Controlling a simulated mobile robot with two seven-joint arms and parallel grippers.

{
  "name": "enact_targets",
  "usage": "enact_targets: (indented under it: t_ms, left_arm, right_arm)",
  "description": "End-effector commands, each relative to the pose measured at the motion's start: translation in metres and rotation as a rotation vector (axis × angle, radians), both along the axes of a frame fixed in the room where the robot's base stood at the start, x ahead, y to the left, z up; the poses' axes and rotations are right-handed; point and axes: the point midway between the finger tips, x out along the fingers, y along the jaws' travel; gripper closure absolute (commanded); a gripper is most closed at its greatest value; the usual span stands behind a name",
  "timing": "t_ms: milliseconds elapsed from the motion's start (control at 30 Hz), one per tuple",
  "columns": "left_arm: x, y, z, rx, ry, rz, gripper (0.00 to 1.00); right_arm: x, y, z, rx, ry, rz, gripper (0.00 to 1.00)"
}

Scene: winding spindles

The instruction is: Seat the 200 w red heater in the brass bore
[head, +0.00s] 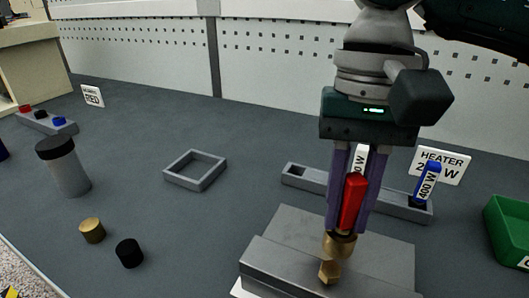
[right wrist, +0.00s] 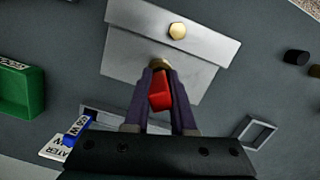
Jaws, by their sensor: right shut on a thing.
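The red heater (head: 352,202) stands roughly upright between the fingers of my right gripper (head: 341,228), which is shut on it. Its white label is partly covered, showing only "0 W". My left gripper is not in view.
A blue 400 W heater (head: 428,182) stands in a grey rack (head: 311,178) behind, near a "HEATER" sign (head: 452,165). A green bin (head: 508,228) is at right. A brass hex piece (head: 330,271) is on the block's front. A square frame (head: 195,170), a jar (head: 66,172) and caps (head: 130,253) lie left.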

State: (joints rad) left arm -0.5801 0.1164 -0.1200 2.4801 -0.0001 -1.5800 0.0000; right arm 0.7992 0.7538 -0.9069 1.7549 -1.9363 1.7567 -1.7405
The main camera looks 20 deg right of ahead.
Motion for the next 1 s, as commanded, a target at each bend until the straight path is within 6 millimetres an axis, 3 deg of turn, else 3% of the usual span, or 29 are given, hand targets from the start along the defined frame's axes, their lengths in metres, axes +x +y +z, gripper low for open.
enact_targets:
  t_ms: [500, 533, 600, 800, 1000]
  left_arm:
    - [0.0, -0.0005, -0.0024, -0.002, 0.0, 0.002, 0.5]
    - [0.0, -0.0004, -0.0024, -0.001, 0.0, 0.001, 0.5]
    - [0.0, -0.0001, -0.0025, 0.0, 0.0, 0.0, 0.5]
    - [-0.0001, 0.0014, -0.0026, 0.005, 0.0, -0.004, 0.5]
    - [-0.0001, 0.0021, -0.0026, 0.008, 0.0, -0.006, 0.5]
  right_arm:
    - [0.0001, -0.0001, -0.0019, 0.0, 0.0, 0.0, 1.0]
    - [0.0001, -0.0001, -0.0019, 0.0, 0.0, 0.0, 0.73]
    - [0.0001, -0.0001, -0.002, 0.0, 0.0, 0.0, 0.65]
    - [0.0001, -0.0001, -0.002, 0.0, 0.0, 0.0, 0.43]
    - [0.0001, 0.0, -0.0022, 0.0, 0.0, 0.0, 0.42]
